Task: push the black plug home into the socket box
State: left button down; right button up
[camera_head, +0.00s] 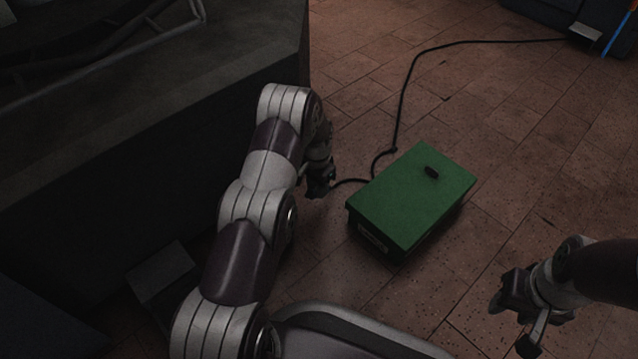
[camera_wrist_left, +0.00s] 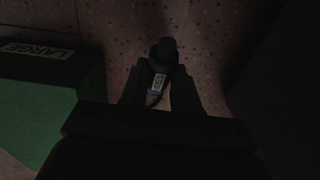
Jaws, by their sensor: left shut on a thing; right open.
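In the left wrist view my left gripper (camera_wrist_left: 160,95) is shut on a dark plug (camera_wrist_left: 164,50) with a pale label. The box also shows there (camera_wrist_left: 50,110), at the left. My right gripper (camera_head: 512,318) is open and empty at the lower right, apart from the box.
A black cable (camera_head: 402,95) runs over the floor from near my left gripper, behind the box, to a dark unit (camera_head: 560,15) at the top right. A large dark bench (camera_head: 150,130) fills the left side. Floor right of the box is clear.

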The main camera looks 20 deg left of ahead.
pick_arm(q)
jog(key=shift+s+a+r+p, duration=0.1)
jog(key=shift+s+a+p, duration=0.15)
jog(key=shift+s, duration=0.4)
jog(key=shift+s+a+p, duration=0.25)
jog(key=shift+s, duration=0.35)
jog(key=shift+s+a+p, duration=0.15)
jog(key=shift+s+a, duration=0.1)
jog(key=shift+s, duration=0.3)
jog(key=shift+s+a+p, duration=0.15)
jog(key=shift+s+a, duration=0.05)
jog(key=shift+s, duration=0.35)
jog(key=shift+s+a+p, duration=0.15)
jog(key=shift+s+p, duration=0.2)
jog(key=shift+s+a+p, duration=0.2)
jog(key=shift+s+p, duration=0.25)
jog(key=shift+s, duration=0.3)
jog(key=c, duration=0.8)
grip_release()
jog(key=shift+a, duration=0.1)
jog(key=shift+o, duration=0.2)
